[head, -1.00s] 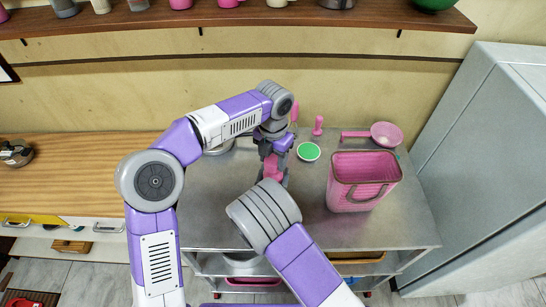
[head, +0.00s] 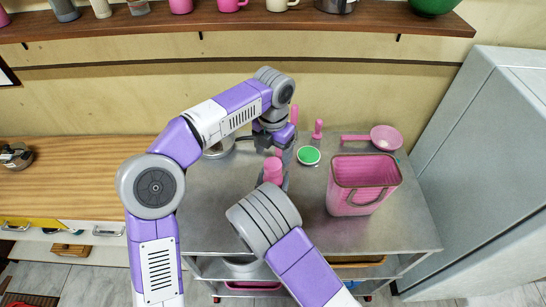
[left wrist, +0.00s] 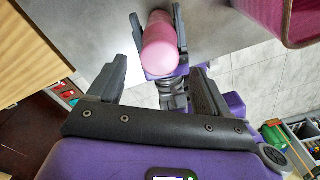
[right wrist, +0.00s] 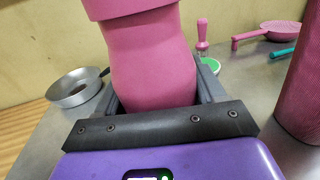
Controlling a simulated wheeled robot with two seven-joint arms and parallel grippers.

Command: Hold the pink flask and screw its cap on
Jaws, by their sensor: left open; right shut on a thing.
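The pink flask (head: 272,172) is upright over the middle of the steel cart in the head view. My right gripper (right wrist: 158,98) is shut around its body. A wider pink cap (right wrist: 132,8) sits at the flask's top, cut off by the right wrist frame; I cannot tell how tight it is. My left gripper (head: 278,140) is open and empty, just behind and above the flask, apart from it. The left wrist view shows the flask's pink top (left wrist: 160,45) beyond the open fingers, with my right gripper's fingers on both sides.
A pink basket (head: 364,185) stands right on the cart (head: 310,225). Behind are a green-topped bowl (head: 308,155), a pink-handled tool (head: 318,128), a pink strainer (head: 386,137) and a metal pan (right wrist: 75,88). A shelf (head: 230,25) runs above; a grey cabinet (head: 490,160) stands right.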

